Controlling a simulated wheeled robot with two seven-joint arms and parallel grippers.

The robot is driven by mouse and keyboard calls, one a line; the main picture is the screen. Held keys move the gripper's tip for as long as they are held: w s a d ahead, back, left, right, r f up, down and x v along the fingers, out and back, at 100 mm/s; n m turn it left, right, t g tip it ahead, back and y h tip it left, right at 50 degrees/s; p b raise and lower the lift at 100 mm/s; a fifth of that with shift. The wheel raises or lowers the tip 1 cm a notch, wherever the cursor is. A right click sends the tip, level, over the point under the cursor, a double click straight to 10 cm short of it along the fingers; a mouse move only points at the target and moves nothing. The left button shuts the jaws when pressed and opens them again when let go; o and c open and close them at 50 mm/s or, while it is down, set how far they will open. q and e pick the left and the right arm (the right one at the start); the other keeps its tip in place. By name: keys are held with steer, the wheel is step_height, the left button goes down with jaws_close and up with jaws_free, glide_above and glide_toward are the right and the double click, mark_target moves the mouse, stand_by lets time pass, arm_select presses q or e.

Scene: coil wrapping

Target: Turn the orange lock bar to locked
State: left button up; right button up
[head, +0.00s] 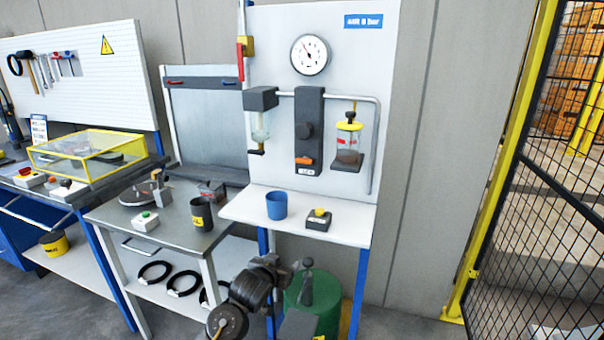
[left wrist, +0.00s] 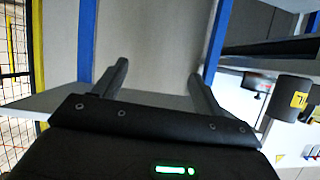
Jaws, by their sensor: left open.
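The orange lock bar (head: 305,161) is a small bar lying roughly level near the bottom of the dark upright block (head: 309,108) on the white panel. A small white label sits just under it, too small to read. My left gripper (head: 290,268) is low in front of the white shelf in the head view, well below the bar and apart from it. In the left wrist view my left gripper (left wrist: 158,70) has its two fingers spread with nothing between them. The lock bar does not show in that view. My right gripper does not show.
The white shelf (head: 245,211) below the panel carries a blue cup (head: 276,205) and a dark button box (head: 319,219). A bent pipe (head: 376,140) and a yellow-capped clear bowl (head: 348,145) are right of the block. A green drum (head: 325,305) stands under the shelf.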

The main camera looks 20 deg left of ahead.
arm_select(q)
steer(key=r, duration=0.4)
steer(key=d+r+t, duration=0.1)
steer(key=r, duration=0.3)
steer(key=r+t, duration=0.1)
steer(key=r, duration=0.3)
steer(key=shift+w+d+h+b, duration=0.1)
steer(key=shift+d+h+b, duration=0.05)
steer(key=shift+h+b, duration=0.2)
steer(key=t, duration=0.3)
glide_toward(303, 161)
steer(key=s, duration=0.2)
steer(key=w, duration=0.3)
steer(key=w+p, duration=0.1)
steer(key=w, duration=0.2)
steer(key=w+p, duration=0.1)
steer(key=w, duration=0.2)
steer(key=shift+d+r, duration=0.15)
steer(key=shift+d, duration=0.1)
steer(key=shift+w, duration=0.75)
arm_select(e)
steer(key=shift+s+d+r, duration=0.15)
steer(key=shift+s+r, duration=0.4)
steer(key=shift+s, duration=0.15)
arm_select(q)
steer(key=c, duration=1)
